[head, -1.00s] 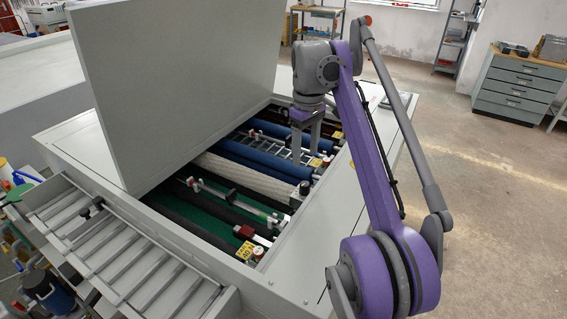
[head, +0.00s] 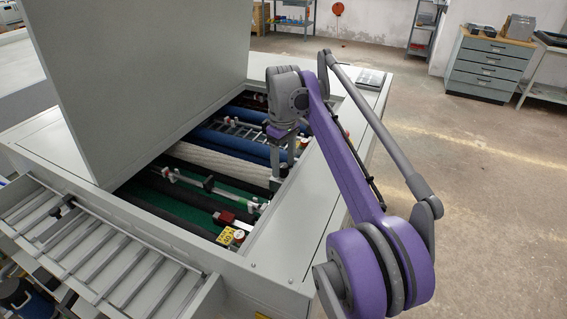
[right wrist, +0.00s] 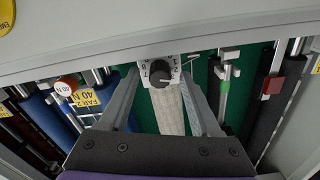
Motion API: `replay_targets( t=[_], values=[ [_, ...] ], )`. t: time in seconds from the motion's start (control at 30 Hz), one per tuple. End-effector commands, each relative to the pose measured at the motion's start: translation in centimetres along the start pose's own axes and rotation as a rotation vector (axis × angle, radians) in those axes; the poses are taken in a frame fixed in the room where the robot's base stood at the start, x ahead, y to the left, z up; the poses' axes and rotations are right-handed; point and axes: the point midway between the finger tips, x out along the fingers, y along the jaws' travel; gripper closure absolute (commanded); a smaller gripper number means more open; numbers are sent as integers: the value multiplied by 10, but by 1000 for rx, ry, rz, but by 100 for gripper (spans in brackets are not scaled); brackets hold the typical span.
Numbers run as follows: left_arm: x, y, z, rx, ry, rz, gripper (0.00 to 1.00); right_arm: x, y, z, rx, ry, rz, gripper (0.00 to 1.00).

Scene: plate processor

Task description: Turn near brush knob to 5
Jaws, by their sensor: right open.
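In the head view, my right gripper (head: 283,172) reaches down into the open machine at the right end of the white roller (head: 222,163), hiding most of the knob. My left gripper is not in view.
The raised lid (head: 130,85) stands left of the opening. Blue rollers (head: 237,146) lie behind, and dark rollers with a red block (head: 224,218) in front. The machine's right rim (head: 300,215) runs close to my gripper. A yellow label (right wrist: 88,98) lies left in the wrist view.

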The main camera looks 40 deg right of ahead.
Motion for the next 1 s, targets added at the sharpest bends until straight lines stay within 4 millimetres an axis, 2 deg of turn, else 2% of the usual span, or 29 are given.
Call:
replay_targets(
  t=[0.2,0.23,0.57,1.0],
  values=[
    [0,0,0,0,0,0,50,0,0,0,0,0,0,36],
    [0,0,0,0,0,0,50,0,0,0,0,0,0,39],
    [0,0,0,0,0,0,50,0,0,0,0,0,0,99],
    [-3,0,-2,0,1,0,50,-1,0,0,42,0,0,100]
  ],
)
